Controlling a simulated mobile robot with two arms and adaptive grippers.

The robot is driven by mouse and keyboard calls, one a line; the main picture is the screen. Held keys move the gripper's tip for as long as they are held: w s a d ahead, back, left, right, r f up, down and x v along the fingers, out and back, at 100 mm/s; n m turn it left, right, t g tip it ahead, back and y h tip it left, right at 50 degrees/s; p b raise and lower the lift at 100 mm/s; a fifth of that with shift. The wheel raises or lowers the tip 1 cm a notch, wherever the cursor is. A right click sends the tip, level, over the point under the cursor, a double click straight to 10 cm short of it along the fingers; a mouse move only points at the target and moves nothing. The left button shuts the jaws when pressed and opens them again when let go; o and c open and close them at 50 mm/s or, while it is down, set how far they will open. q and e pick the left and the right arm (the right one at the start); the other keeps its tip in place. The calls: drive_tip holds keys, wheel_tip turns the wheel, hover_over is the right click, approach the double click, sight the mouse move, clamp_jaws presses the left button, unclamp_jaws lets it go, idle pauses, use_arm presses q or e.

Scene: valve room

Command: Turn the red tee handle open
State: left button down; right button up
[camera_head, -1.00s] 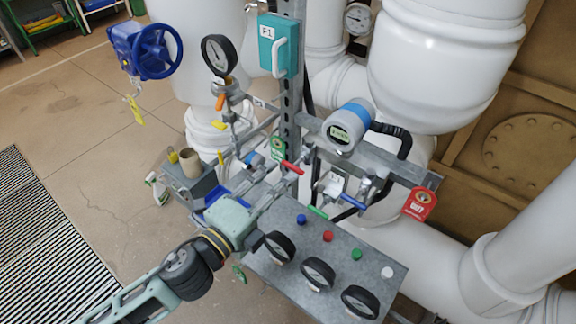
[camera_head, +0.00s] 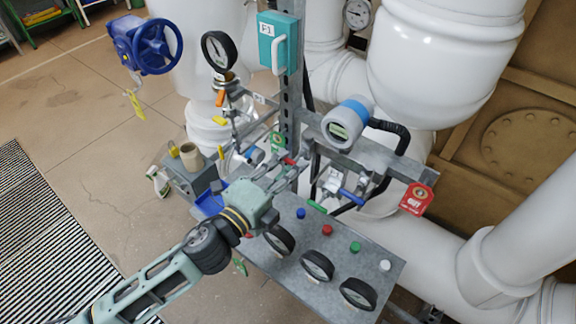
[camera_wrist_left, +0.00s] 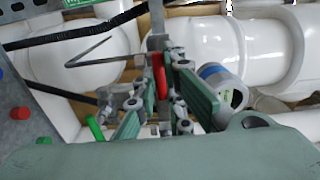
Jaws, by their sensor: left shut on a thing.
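The red tee handle (camera_head: 290,161) is on the pipework behind the grey panel in the head view, partly hidden by my gripper. In the left wrist view the red handle (camera_wrist_left: 159,75) stands upright between the green fingers. My left gripper (camera_head: 287,172) reaches it from the lower left and is shut on it. Its fingers also show in the left wrist view (camera_wrist_left: 162,92). My right gripper is in neither view.
A grey panel (camera_head: 338,258) with black gauges and coloured buttons lies just below the gripper. A blue-handled valve (camera_head: 350,196), a blue-capped transmitter (camera_head: 346,123) and a red tag (camera_head: 418,199) are to the right. A blue handwheel (camera_head: 157,47) is at upper left.

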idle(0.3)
use_arm(q)
drive_tip(key=n+p, duration=0.1)
drive_tip(key=n, duration=0.3)
drive_tip(key=shift+n, duration=0.3)
drive_tip(key=n+p, duration=0.1)
drive_tip(key=n, duration=0.3)
drive_tip(key=shift+n+p, duration=0.3)
drive_tip(key=n+p, duration=0.1)
drive_tip(key=n, duration=0.3)
drive_tip(key=shift+p, duration=0.35)
drive_tip(key=shift+f+n+p, duration=0.1)
drive_tip(key=shift+n+p, duration=0.5)
drive_tip(key=shift+n, duration=1.8)
drive_tip(key=c, duration=1.8)
unclamp_jaws()
drive_tip(key=shift+c, duration=0.2)
